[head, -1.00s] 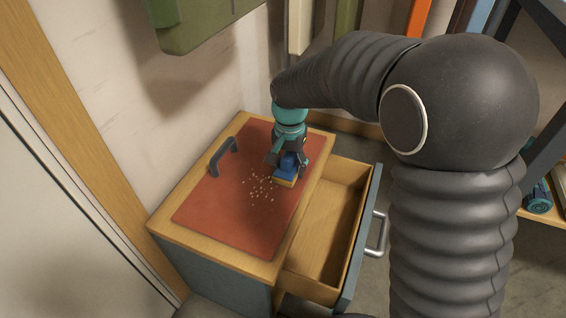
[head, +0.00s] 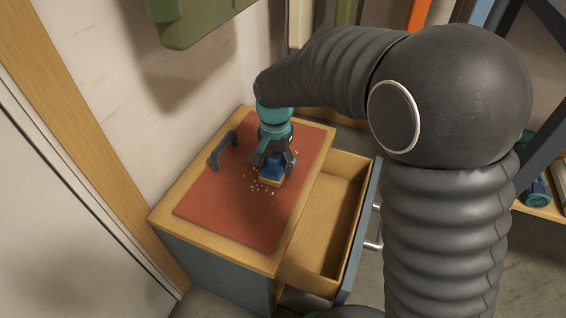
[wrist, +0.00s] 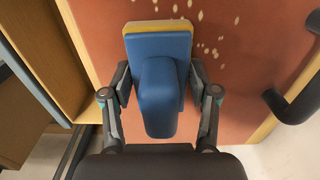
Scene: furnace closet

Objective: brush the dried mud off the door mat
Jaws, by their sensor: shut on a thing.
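The door mat (head: 238,212) is a flat red-brown sheet on top of a small cabinet; it also shows in the wrist view (wrist: 248,60). Pale specks of dried mud (head: 262,187) are scattered near its middle; several show in the wrist view (wrist: 203,30), beside and beyond the brush. My gripper (head: 273,162) is over the mat, shut on the blue handle of a brush (wrist: 160,85) with a yellow edge at its far side. The brush is low at the mat, next to the specks; whether its underside touches the mat is hidden.
A dark handle (head: 222,150) stands up at the mat's left edge. The cabinet's drawer (head: 325,220) is pulled open on the right and looks empty. A wall rises close behind and to the left. A shelf unit (head: 540,150) stands at the far right.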

